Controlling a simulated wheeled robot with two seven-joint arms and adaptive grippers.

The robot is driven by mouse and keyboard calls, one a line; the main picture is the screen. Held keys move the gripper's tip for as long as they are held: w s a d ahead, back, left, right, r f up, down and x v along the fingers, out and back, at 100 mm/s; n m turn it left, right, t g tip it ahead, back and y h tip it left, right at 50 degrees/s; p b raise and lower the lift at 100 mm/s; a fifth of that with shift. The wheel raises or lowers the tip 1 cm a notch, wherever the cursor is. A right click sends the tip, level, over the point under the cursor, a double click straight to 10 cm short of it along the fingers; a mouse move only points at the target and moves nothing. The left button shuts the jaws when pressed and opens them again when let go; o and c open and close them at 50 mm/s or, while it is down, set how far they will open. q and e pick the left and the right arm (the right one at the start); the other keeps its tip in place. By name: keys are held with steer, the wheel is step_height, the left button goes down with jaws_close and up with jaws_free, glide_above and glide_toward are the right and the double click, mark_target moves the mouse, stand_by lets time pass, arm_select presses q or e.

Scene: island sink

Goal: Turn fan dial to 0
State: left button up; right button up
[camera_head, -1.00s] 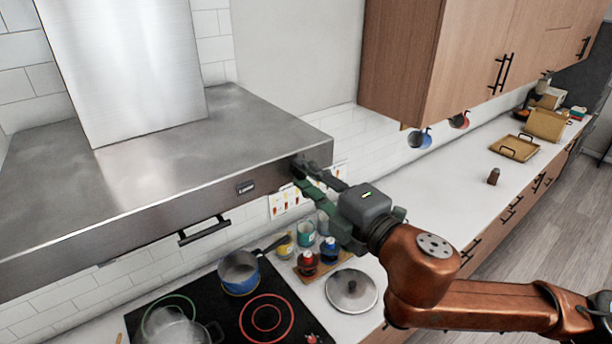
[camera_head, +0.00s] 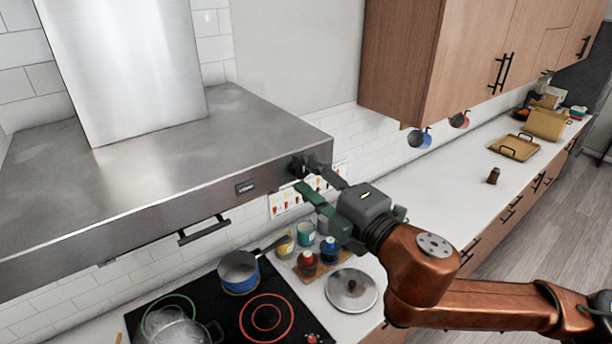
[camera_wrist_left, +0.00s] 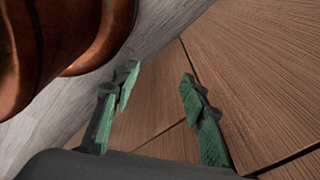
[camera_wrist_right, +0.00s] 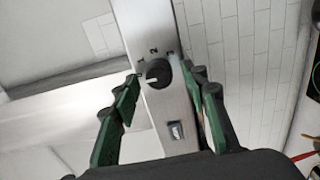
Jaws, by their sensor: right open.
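The fan dial (camera_wrist_right: 158,73) is a round black knob on the front of the steel range hood. Its white mark points left, below the printed 1; the numbers 2 and 3 follow clockwise. It also shows small at the hood's right end in the head view (camera_head: 297,168). My right gripper (camera_head: 312,179) is open at the dial. In the right wrist view its fingers (camera_wrist_right: 162,82) stand on either side of the knob; I cannot tell whether either touches. My left gripper (camera_wrist_left: 157,82) is open and empty, facing brown wood panels.
Below are a blue pot (camera_head: 239,270), a glass pot (camera_head: 178,328), jars (camera_head: 306,262) and a lid (camera_head: 351,290). A wooden cabinet (camera_head: 400,60) hangs right of the hood.

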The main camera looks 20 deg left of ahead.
steer(key=v, duration=0.7)
steer(key=shift+d, duration=0.2)
